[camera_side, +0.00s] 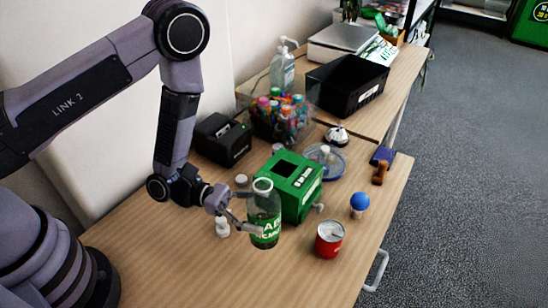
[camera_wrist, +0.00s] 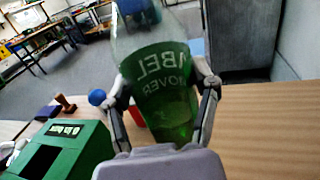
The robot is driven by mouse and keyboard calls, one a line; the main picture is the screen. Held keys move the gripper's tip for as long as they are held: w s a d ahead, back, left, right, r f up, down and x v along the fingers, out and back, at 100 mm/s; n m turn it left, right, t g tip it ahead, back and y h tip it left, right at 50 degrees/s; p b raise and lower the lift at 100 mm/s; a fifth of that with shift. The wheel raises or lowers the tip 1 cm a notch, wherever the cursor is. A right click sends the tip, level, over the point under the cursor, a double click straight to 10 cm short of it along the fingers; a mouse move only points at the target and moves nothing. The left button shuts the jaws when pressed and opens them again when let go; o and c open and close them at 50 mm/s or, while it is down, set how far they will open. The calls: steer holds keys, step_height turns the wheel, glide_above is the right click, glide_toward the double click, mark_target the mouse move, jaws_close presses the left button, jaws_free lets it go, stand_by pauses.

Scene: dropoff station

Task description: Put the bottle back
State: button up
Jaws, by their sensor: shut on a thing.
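The bottle (camera_side: 264,202) is clear and dark with a green label and stands upright in my gripper (camera_side: 247,209). In the wrist view the bottle (camera_wrist: 165,85) fills the middle, and both fingers of my gripper (camera_wrist: 166,98) press on its sides. A green box (camera_side: 305,192) with a dark square opening on top is just right of and behind the bottle in the side view. The green box (camera_wrist: 62,152) also shows at the lower left of the wrist view. I cannot tell whether the bottle's base touches the table.
A red can (camera_side: 329,240) and a blue ball-topped object (camera_side: 359,203) stand to the right. A black box (camera_side: 222,139), a tub of colourful caps (camera_side: 281,122) and a black bin (camera_side: 347,85) stand behind. The table's front is clear.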

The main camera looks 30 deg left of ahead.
steer(key=shift+f, duration=4.8)
steer(key=shift+f, duration=0.15)
steer(key=o, duration=1.2)
steer(key=shift+o, duration=0.2)
